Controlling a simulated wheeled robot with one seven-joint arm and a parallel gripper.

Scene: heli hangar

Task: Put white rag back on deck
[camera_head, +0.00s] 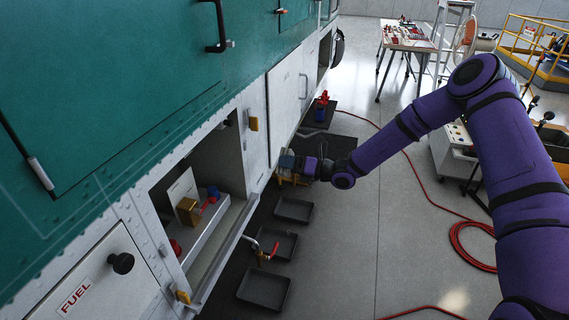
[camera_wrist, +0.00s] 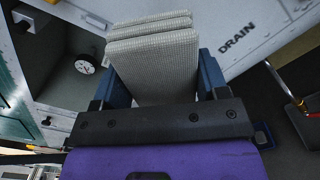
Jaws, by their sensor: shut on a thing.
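A folded white-grey woven rag (camera_wrist: 155,62) is held between the blue fingers of my gripper (camera_wrist: 163,78) in the wrist view. Its layered folds stick out beyond the fingers. In the head view my gripper (camera_head: 288,162) is low beside the white lower panels of the helicopter, and the rag cannot be made out clearly there. Which surface is the deck is not marked. An open bay (camera_head: 197,172) in the helicopter's side has a white ledge (camera_head: 217,240) holding a brass block (camera_head: 187,211) and small red and blue parts.
Black trays (camera_head: 264,291) lie on a dark floor mat below the bay. A red-handled valve (camera_head: 266,251) projects near them. A red hose (camera_head: 456,236) crosses the floor. A tool table (camera_head: 408,45) stands at the back.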

